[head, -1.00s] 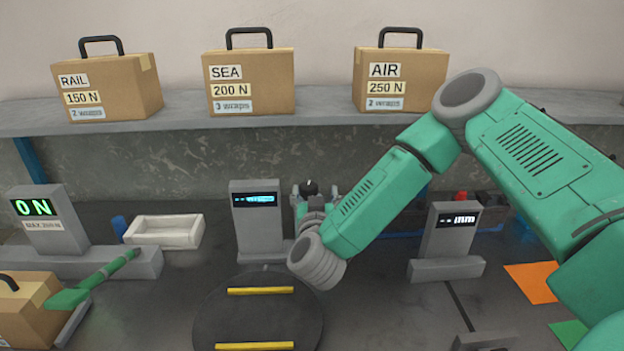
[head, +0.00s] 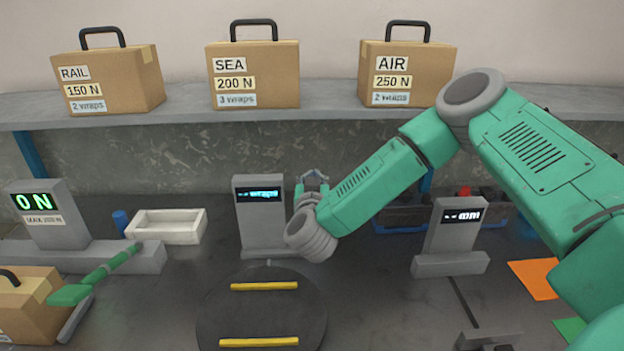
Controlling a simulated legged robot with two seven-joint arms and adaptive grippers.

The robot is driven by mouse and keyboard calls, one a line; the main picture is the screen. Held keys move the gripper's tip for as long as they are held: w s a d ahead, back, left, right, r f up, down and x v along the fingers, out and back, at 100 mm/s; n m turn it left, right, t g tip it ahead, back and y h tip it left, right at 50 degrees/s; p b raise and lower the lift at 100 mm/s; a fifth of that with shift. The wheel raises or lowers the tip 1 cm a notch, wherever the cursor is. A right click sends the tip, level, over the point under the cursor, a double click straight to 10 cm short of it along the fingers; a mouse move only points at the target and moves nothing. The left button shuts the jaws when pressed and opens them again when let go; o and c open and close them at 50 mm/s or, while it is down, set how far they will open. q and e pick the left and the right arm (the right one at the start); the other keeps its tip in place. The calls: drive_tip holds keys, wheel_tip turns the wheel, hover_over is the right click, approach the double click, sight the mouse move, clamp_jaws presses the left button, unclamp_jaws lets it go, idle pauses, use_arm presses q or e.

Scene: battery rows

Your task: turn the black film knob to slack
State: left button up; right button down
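The black film knob is not visible now; my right gripper and wrist cover the spot beside the middle display post where a dark round knob showed earlier. My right gripper (head: 312,178) is behind my grey wrist, just right of that post (head: 261,215). Its fingertips point away from me and look close together at the top. Whether they are apart or hold anything is too small to tell. The post's screen shows blurred cyan text. My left gripper is not in view.
A round dark turntable (head: 262,310) with yellow strips lies in front. A second display post (head: 452,235) stands right. A white tray (head: 166,227), a force gauge reading 0 N (head: 45,215) and a green-handled tool (head: 95,278) are left. Labelled cartons (head: 255,75) stand on the shelf.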

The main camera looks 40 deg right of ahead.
drive_tip(key=shift+s+a+f, duration=0.15)
drive_tip(key=shift+a, duration=0.2)
drive_tip(key=shift+d+f, duration=0.1)
drive_tip(key=shift+d, duration=0.05)
